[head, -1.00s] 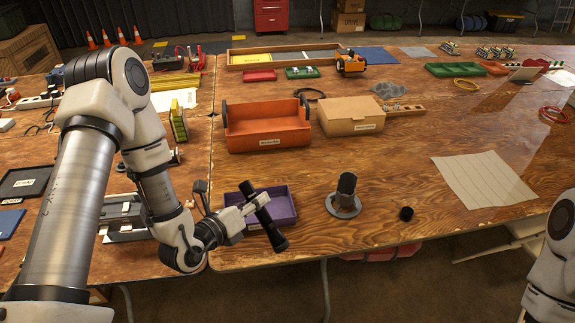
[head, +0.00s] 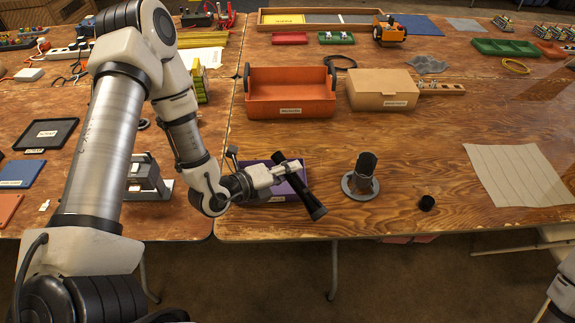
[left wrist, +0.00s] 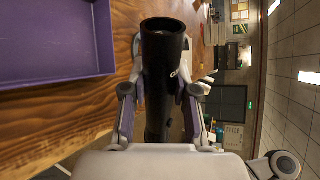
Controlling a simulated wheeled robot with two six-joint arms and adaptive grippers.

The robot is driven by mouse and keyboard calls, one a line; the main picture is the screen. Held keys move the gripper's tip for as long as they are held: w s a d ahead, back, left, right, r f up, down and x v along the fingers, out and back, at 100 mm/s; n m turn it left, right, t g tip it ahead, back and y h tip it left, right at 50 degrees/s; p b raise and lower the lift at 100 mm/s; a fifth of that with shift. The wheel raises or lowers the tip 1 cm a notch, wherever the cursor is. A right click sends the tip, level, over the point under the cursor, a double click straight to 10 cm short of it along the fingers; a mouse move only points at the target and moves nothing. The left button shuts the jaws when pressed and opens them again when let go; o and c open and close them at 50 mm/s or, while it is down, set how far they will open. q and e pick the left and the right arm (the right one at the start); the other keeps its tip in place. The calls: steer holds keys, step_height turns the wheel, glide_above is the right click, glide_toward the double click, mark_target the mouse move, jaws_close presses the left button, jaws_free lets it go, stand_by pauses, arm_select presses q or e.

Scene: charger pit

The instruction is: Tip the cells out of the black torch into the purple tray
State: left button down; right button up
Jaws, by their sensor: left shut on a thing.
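My left gripper (head: 291,172) is shut around the middle of the black torch (head: 311,201). In the left wrist view the torch (left wrist: 160,85) sits between the two fingers, with a round, dark open end at the top. The purple tray (left wrist: 92,55) is at the left there, and the part of its floor that shows is bare. No cells are visible. My right gripper is out of view.
A dark cylinder (head: 366,165) stands in a grey round base (head: 361,187) right of the tray. A small black cap (head: 427,203) lies near the table's front edge. An orange tote (head: 290,106) and a cardboard box (head: 381,92) stand behind. A pale sheet (head: 515,175) lies at the right.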

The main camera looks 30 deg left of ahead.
arm_select(q)
step_height(320, 180, down, 2)
steer(key=shift+s+d+n+h+b, duration=0.15)
steer(key=shift+n+h+b, duration=0.2)
steer(key=shift+n, duration=0.45)
steer(key=shift+f+n+g, duration=0.15)
steer(key=shift+n+g, duration=0.15)
steer(key=shift+n, duration=0.2)
steer(key=f+n+h, duration=0.2)
steer(key=shift+n+g, duration=0.4)
steer(key=shift+w+a+n+h+b, duration=0.2)
steer(key=shift+a+n+h+b, duration=0.15)
steer(key=shift+n+h+b, duration=0.35)
steer(key=shift+r+n, duration=0.2)
steer(key=shift+n, duration=0.1)
